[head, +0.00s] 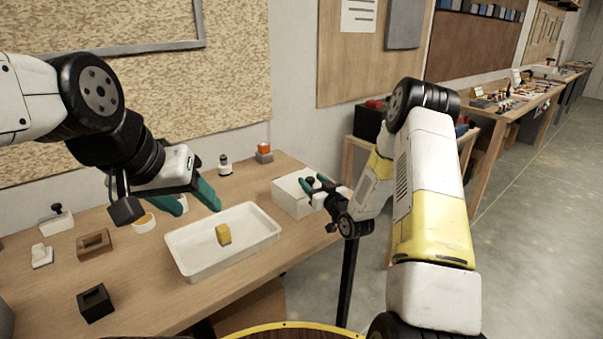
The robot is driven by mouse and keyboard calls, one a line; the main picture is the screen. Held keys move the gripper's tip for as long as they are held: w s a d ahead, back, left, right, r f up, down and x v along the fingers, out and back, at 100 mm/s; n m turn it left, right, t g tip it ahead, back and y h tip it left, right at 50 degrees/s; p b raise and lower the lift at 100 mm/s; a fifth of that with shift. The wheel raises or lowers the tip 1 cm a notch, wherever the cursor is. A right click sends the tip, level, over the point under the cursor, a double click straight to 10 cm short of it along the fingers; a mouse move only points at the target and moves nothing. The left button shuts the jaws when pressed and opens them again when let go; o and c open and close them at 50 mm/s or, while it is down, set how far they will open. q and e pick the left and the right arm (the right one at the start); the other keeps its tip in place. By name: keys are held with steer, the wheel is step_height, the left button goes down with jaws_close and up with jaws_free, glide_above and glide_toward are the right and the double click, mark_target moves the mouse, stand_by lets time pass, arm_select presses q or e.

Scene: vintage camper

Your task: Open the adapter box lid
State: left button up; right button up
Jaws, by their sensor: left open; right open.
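A white box (289,199), which looks like the adapter box, stands near the right end of the wooden table. Its top looks closed, but my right gripper hides part of it. My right gripper (313,183) is open at the box's right side, with its teal fingers at the top edge. I cannot tell whether they touch it. My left gripper (198,206) is open and empty, above the table by the far left corner of a white tray.
The white tray (188,262) holds a yellow block (223,234). A brown block (94,244), a black block (95,303) and a white clamp-like part (41,255) lie at left. A small orange-topped item (264,152) stands behind the white box.

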mark_target(308, 177)
steer(key=x, duration=0.5)
steer(key=shift+s, duration=0.1)
steer(key=shift+c, duration=0.2)
jaws_close()
stand_by(1.1)
